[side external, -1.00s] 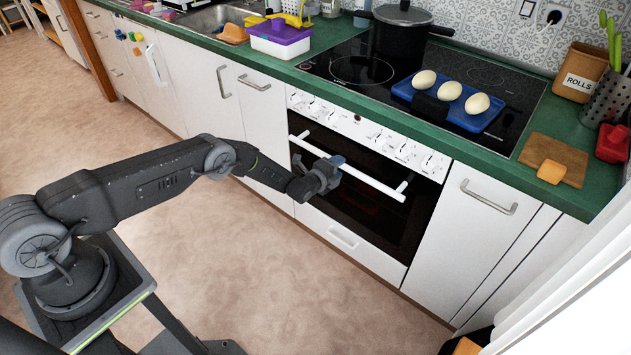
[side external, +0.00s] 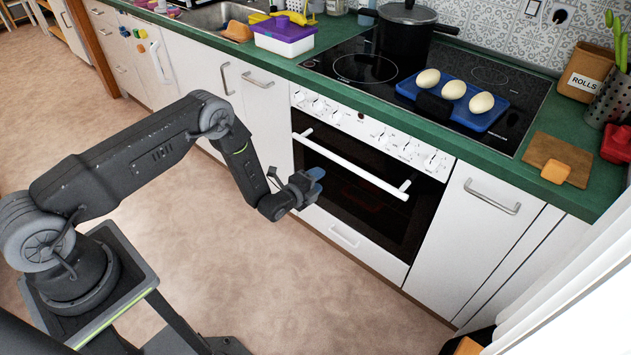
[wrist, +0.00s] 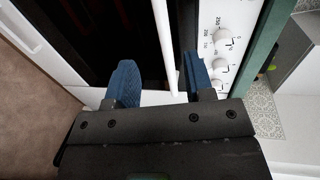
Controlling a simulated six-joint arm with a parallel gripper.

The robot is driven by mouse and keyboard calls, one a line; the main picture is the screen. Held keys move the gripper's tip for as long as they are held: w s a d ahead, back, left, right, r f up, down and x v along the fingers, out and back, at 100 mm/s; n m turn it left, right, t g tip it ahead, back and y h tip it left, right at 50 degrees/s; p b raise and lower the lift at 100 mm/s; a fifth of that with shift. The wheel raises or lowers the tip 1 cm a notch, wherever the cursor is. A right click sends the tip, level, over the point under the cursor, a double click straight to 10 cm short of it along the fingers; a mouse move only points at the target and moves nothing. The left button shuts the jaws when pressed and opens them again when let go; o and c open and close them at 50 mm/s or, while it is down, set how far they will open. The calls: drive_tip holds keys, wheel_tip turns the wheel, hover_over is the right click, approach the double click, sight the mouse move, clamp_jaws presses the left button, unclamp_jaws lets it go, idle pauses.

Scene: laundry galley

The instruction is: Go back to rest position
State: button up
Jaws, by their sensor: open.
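My gripper (side external: 312,177) is in front of the oven door (side external: 365,205), low and near the left end of its white handle (side external: 352,165). In the wrist view my gripper (wrist: 158,82) has its two blue-padded fingers apart. The white handle bar (wrist: 165,45) shows in the gap between the fingers in that view, but I cannot tell how far ahead of them it is. In the side view the fingers look apart from the handle. The oven door is shut.
The white oven control panel (wrist: 225,35) is close to my right finger in the wrist view. Above, the green counter (side external: 385,105) carries a black pot (side external: 405,35) and a blue tray (side external: 485,120) with three eggs. Open floor (side external: 240,270) lies in front of the cabinets.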

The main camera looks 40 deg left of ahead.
idle(0.3)
wheel_tip(320, 180, up, 17)
drive_tip(key=w+n+g, duration=0.2)
drive_tip(key=w+n, duration=0.1)
drive_tip(key=n, duration=0.1)
drive_tip(key=s+r+n+g, duration=0.1)
drive_tip(key=s+r+n, duration=0.15)
drive_tip(key=r, duration=0.45)
drive_tip(key=s+r+n+g, duration=0.2)
drive_tip(key=s+r, duration=0.2)
drive_tip(key=r, duration=0.2)
drive_tip(key=s+d+r+n+g, duration=0.1)
drive_tip(key=s+r+n, duration=0.1)
drive_tip(key=s+r, duration=0.45)
drive_tip(key=s+d+r+n+g, duration=0.1)
drive_tip(key=s+r+n, duration=0.25)
drive_tip(key=s, duration=0.65)
drive_tip(key=s+n+g, duration=0.3)
drive_tip(key=s+n, duration=0.1)
drive_tip(key=s, duration=1.3)
drive_tip(key=shift+d+r, duration=0.15)
drive_tip(key=shift+r, duration=0.2)
drive_tip(key=shift+w, duration=0.1)
